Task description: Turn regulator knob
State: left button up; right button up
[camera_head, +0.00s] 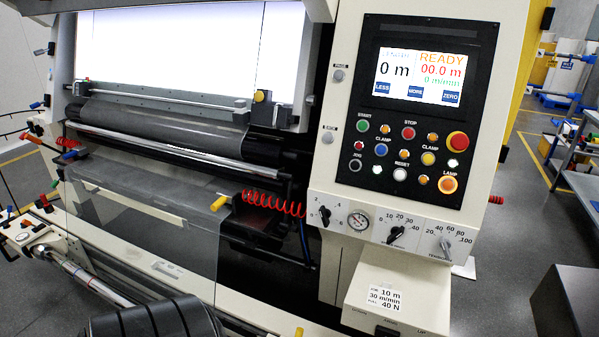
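Three rotary knobs sit on the slanted white strip below the control panel. The left knob (325,215) is dark, has a small numbered scale, and stands beside a round pressure gauge (358,220). The middle knob (396,234) is black, with a scale from 0 to 40. The right knob (446,247) is grey, with larger numbers up to 100 around it and a small label below. I cannot tell from lettering which is the regulator knob. Neither of my grippers is in view, and nothing touches the knobs.
The control panel (411,166) has lit buttons and a screen (418,77) reading READY. A label (384,298) below reads 10 m, 30 m/min, 40 N. A clear guard (140,225) and rollers (160,120) lie left. A red coiled hose (272,203) hangs left of the knobs.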

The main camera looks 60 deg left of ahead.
aim_at(324, 213)
jog(key=u, duration=1.55)
jog(key=j, duration=0.1)
